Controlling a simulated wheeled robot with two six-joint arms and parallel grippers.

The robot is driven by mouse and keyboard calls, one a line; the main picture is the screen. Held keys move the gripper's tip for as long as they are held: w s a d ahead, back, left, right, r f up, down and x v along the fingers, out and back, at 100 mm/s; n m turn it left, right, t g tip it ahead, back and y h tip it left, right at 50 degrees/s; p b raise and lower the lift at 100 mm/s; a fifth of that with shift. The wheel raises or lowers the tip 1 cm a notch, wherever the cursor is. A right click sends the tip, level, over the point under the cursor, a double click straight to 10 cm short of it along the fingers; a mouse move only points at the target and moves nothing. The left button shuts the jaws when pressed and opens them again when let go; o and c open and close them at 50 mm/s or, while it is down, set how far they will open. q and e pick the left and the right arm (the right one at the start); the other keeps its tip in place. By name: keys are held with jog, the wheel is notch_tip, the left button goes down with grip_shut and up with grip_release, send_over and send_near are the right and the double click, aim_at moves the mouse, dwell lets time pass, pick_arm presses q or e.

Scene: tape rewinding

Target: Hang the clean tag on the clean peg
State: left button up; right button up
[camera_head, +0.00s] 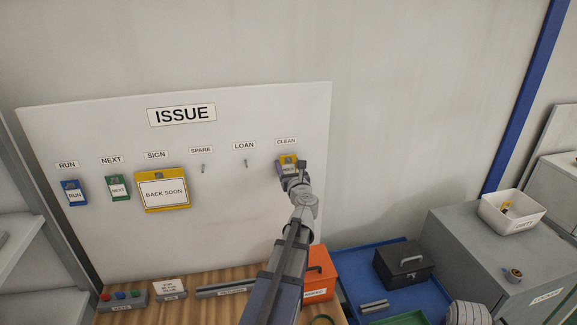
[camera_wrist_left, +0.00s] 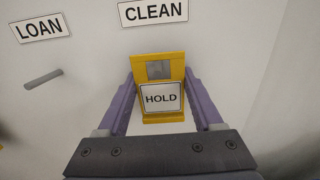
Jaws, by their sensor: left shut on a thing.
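A yellow tag (camera_wrist_left: 162,117) with a white plate reading HOLD is between the fingers of my left gripper (camera_wrist_left: 160,82), which is shut on its sides. In the head view the tag (camera_head: 288,159) is upright at the board, below the CLEAN label (camera_head: 286,141); that label also shows in the left wrist view (camera_wrist_left: 153,12). The tag has a grey window near its top. The clean peg is not clearly visible, and I cannot tell whether it passes through the tag. My right gripper is not in view.
The white ISSUE board (camera_head: 240,215) holds a blue RUN tag (camera_head: 75,193), a green NEXT tag (camera_head: 118,188) and a yellow BACK SOON sign (camera_head: 163,191). The SPARE peg (camera_head: 203,168) and LOAN peg (camera_head: 245,162) are bare. An orange box (camera_head: 320,272) stands below right.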

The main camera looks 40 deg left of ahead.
pick_arm(q)
jog(key=shift+w+a, duration=0.1)
jog(key=o, duration=1.3)
jog(key=shift+w, duration=0.1)
jog(key=shift+o, duration=0.2)
jog(key=shift+s+d+f, duration=0.1)
jog(key=shift+s+d, duration=0.25)
jog(key=shift+s, duration=0.4)
jog(key=v, duration=0.6)
jog(key=shift+w+d, duration=0.2)
jog(key=shift+d, duration=0.35)
